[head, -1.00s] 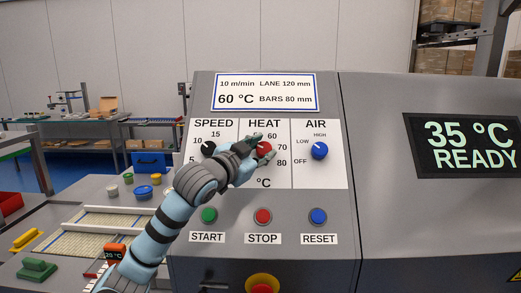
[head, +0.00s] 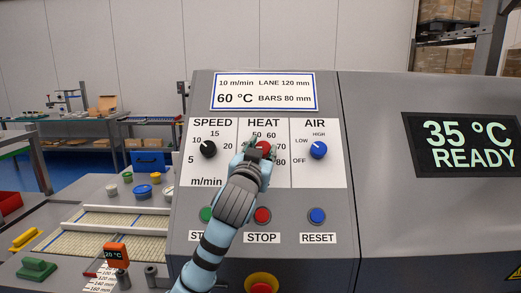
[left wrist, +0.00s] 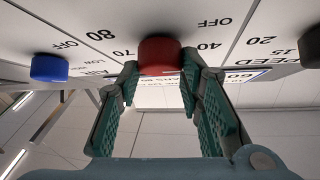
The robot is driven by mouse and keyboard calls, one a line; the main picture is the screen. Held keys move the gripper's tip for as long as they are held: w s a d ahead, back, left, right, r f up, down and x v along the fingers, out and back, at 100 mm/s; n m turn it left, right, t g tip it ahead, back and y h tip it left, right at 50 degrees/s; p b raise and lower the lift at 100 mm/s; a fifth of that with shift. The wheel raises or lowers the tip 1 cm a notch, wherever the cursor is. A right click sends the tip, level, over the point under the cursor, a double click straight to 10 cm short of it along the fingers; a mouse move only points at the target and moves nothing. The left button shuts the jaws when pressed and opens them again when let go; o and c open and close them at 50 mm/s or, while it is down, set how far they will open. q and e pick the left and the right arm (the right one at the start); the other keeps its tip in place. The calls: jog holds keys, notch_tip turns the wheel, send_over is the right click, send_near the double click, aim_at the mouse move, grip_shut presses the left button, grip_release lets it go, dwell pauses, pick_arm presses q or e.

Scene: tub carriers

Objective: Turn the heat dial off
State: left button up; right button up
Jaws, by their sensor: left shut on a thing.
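The red heat dial (head: 264,147) is on the panel under the HEAT label, with marks 50, 60, 70 and 80 showing around it. My left gripper (head: 261,153) is at the dial, its arm coming up from below. In the left wrist view the red dial (left wrist: 160,56) sits between the two green fingers (left wrist: 158,80), which are shut on its sides. An OFF mark shows beside it there, next to 40. The dial's pointer is hidden, so its setting cannot be read. My right gripper is not in view.
The black speed dial (head: 208,149) is left of the heat dial and the blue air dial (head: 318,150) is right. Below are the green START (head: 206,214), red STOP (head: 262,215) and blue RESET (head: 317,216) buttons. A screen (head: 468,143) reads 35 °C READY.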

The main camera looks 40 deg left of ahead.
pick_arm(q)
jog(key=shift+w+d+n+g+y+b, duration=0.1)
jog(key=shift+n+g+y+b, duration=0.1)
jog(key=shift+n+g+y, duration=0.8)
jog(key=shift+w+d+n+g+y+b, duration=0.15)
jog(key=shift+n+g+y, duration=0.25)
jog(key=shift+n+y, duration=1.1)
jog(key=shift+s+n+h, duration=0.1)
jog(key=shift+n+h, duration=0.2)
jog(key=shift+n, duration=0.3)
jog(key=o, duration=1.2)
jog(key=shift+c, duration=0.2)
jog(key=v, duration=1.2)
jog(key=shift+a, duration=0.1)
